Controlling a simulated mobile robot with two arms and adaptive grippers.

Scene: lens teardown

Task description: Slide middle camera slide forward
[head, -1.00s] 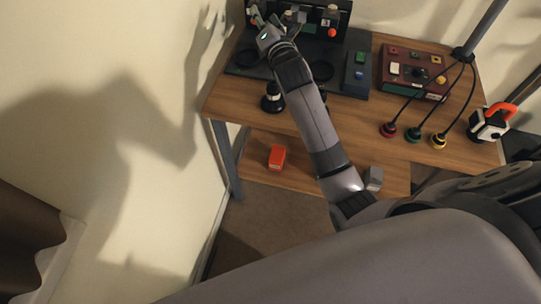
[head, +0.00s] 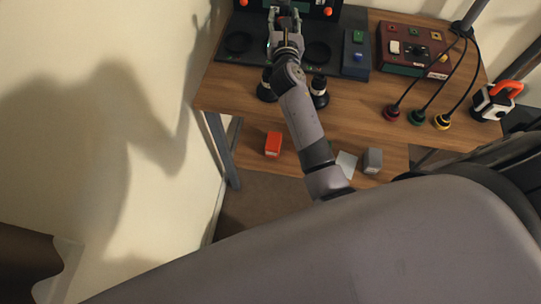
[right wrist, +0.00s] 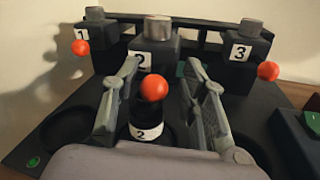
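The middle camera slide (right wrist: 152,50) is a black block labelled 2, with a grey cap and an orange ball knob (right wrist: 153,88) in front. My right gripper (right wrist: 160,66) is open, with one finger on each side of the knob and visible gaps to it. In the head view my right gripper (head: 284,12) points at the back of the table, and the middle slide is mostly hidden or cut off. A black cylinder labelled 2 (right wrist: 147,132) stands below the knob, between the fingers. My left gripper is not in view.
Slide 1 (right wrist: 97,58) and slide 3 (right wrist: 238,60), with orange knobs, stand on either side. A maroon control box (head: 412,62), coloured cable plugs (head: 416,117) and a white-black device with orange handle (head: 490,104) are at right.

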